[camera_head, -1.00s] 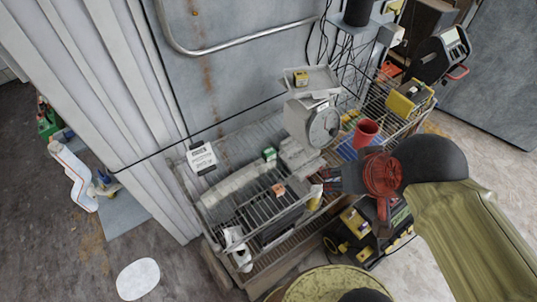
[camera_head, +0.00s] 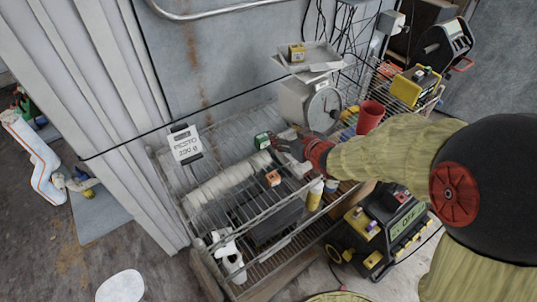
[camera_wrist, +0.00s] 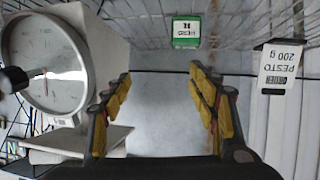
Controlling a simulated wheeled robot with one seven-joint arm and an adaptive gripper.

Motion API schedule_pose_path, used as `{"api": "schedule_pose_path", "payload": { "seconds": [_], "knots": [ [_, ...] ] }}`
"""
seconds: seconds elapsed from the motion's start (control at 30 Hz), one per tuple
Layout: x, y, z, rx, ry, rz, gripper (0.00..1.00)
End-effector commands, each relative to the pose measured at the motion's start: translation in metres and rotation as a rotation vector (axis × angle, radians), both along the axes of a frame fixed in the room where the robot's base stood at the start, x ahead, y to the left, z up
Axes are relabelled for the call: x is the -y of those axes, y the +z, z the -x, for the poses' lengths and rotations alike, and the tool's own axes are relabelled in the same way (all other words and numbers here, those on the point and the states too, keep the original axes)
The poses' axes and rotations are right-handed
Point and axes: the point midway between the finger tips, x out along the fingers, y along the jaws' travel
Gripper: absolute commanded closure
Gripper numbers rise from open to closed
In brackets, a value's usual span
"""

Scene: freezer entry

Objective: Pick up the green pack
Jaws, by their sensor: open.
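The green pack (camera_head: 262,141) is a small box with a white label, standing on the wire shelf left of the scale. It also shows in the wrist view (camera_wrist: 187,32), upside down at the top, beyond my fingertips and slightly right of centre. My gripper (camera_head: 285,143) is just right of the pack in the head view. In the wrist view my gripper (camera_wrist: 160,85) has its yellow-padded fingers spread apart with nothing between them. The pack and the fingers look apart.
A dial scale (camera_head: 318,105) stands close on the right, and at the left in the wrist view (camera_wrist: 45,65). A hanging PESTO sign (camera_head: 186,146), an orange box (camera_head: 273,178), a white roll (camera_head: 225,183) and a red cup (camera_head: 370,116) are around. The wire shelf has a front rail (camera_head: 290,211).

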Motion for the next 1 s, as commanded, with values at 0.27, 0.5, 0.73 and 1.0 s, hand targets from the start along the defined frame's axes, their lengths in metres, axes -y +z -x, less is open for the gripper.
{"api": "schedule_pose_path", "payload": {
  "seconds": [0.27, 0.5, 0.73, 1.0],
  "knots": [
    [-0.044, -0.056, -0.002, 0.031, 0.133, -0.104, 0.41],
    [-0.057, -0.063, -0.02, 0.033, 0.137, -0.107, 0.41],
    [-0.072, -0.073, -0.043, 0.034, 0.138, -0.106, 0.41],
    [-0.084, -0.079, -0.062, 0.033, 0.134, -0.106, 0.41]
  ]
}}
